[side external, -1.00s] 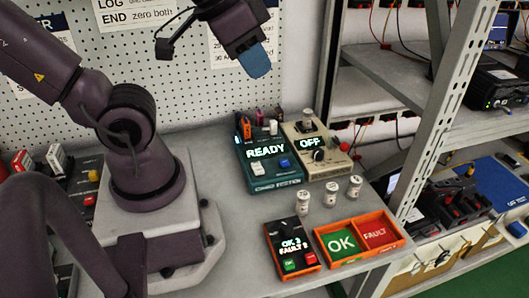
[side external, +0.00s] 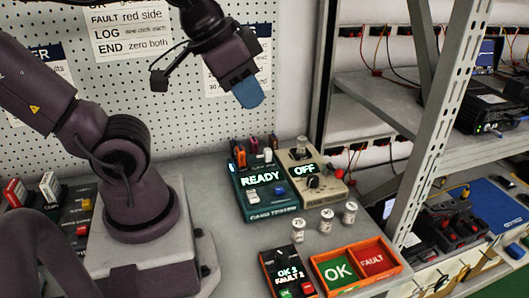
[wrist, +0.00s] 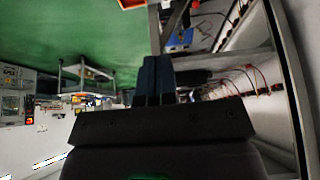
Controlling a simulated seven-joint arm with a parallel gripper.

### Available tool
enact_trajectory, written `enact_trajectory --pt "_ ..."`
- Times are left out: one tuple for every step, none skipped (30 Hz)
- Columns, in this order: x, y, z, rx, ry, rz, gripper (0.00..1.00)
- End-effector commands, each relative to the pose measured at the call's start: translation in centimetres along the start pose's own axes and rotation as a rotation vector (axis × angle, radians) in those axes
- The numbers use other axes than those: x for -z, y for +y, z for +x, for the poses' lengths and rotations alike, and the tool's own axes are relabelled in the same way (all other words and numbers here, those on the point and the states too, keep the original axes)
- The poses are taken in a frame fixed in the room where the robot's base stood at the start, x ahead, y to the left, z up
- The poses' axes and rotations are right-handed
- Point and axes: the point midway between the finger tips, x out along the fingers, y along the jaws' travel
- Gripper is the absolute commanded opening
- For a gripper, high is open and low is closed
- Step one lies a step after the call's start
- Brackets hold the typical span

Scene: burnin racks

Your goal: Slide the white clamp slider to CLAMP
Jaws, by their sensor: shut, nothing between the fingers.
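The teal tester (side external: 283,208) stands on the bench, with a lit READY display. A small upright white piece (side external: 268,155) is at its back edge, and a white block (side external: 253,196) is on its front left. I cannot tell which is the clamp slider, and no CLAMP label is readable. My gripper (side external: 249,94) is shut and empty, high above and behind the tester, in front of the pegboard. Its blue fingers (wrist: 159,78) are together in the wrist view, which does not show the tester.
A beige box (side external: 322,192) with an OFF display adjoins the tester on the right. Several white cylinders (side external: 326,221) stand in front of it. A black button box (side external: 287,262) and an orange OK/FAULT tray (side external: 325,288) are nearer. A metal shelf post (side external: 433,130) rises at right.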

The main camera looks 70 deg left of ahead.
Motion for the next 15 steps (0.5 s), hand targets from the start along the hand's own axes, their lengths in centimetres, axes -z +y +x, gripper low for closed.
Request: enact_trajectory --pt "0.0 0.0 0.0 0.000 0.000 0.000 0.00" --pt "0.0 0.0 0.0 0.000 0.000 0.000 0.00" --pt "0.0 0.0 0.0 0.000 0.000 0.000 0.00" --pt "0.0 0.0 0.0 0.000 0.000 0.000 0.00" --pt "0.0 0.0 0.0 0.000 0.000 0.000 0.00" --pt "0.0 0.0 0.0 0.000 0.000 -0.001 0.09" --pt "0.0 -0.1 0.0 0.002 0.000 -0.004 0.16" --pt "0.0 -0.2 0.1 0.006 -0.005 -0.010 0.23" --pt "-0.1 -0.4 0.5 0.010 -0.023 -0.019 0.32" --pt "-0.2 -0.6 0.8 0.013 -0.043 -0.027 0.39" --pt "-0.3 -0.8 1.3 0.017 -0.066 -0.037 0.46" --pt "-0.2 -1.2 1.9 0.024 -0.100 -0.054 0.47" --pt "0.0 -1.6 2.4 0.029 -0.124 -0.069 0.47" --pt "0.3 -2.0 2.9 0.035 -0.150 -0.085 0.47" --pt "0.9 -2.6 3.6 0.043 -0.184 -0.107 0.47"
